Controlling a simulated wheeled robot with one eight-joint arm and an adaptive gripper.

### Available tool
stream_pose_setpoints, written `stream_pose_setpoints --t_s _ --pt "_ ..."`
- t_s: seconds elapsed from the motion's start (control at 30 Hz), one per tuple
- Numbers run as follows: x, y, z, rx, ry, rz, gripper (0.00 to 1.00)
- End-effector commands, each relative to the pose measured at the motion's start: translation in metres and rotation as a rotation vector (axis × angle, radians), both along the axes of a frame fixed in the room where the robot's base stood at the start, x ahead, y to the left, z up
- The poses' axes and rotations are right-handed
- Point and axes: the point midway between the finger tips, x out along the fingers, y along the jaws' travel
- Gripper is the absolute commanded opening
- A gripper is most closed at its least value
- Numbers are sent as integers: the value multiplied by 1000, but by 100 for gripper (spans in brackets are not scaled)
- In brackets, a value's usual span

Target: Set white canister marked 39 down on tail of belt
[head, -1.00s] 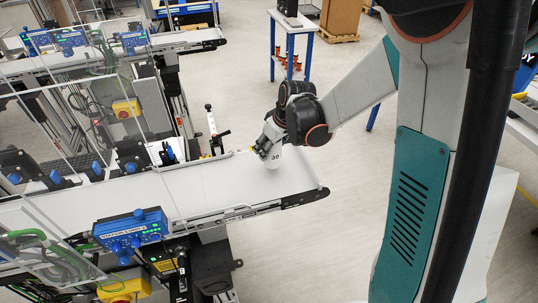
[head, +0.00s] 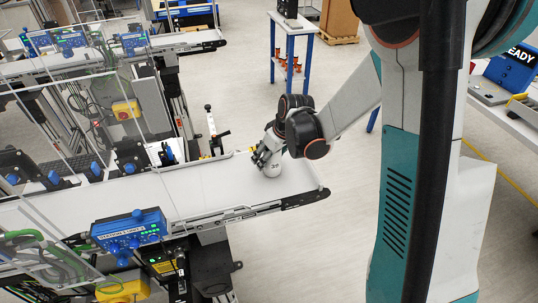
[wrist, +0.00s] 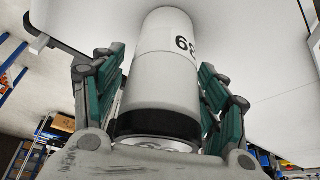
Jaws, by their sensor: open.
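The white canister marked 39 (head: 275,169) is at the near-right end of the belt (head: 217,188), apparently standing on its surface. In the wrist view the canister (wrist: 162,82), with a black band and part of its number showing, stands between my finger pads. My gripper (head: 263,159) is at the canister from the upper left in the head view. In the wrist view my gripper (wrist: 160,75) is open, with one green pad on each side of the canister. Whether a pad still touches it I cannot tell. The canister's contact with the belt is hidden.
A blue station control box (head: 130,230) is at the belt's front side. Clear guard panels and blue-knobbed fixtures (head: 132,158) stand along the left. A second belt (head: 190,40) runs behind. The belt's right end borders open floor (head: 345,215).

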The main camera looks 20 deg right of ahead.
Motion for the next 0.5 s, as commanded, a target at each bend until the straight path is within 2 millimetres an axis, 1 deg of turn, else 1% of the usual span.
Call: stream_pose_setpoints --t_s 0.17,0.27,0.37,0.5 --pt "0 0 3 0 0 0 67" --pt "-2 -1 10 0 0 -1 67" --pt "-8 -4 24 0 0 -1 67" --pt "-17 -9 49 0 0 -1 67"
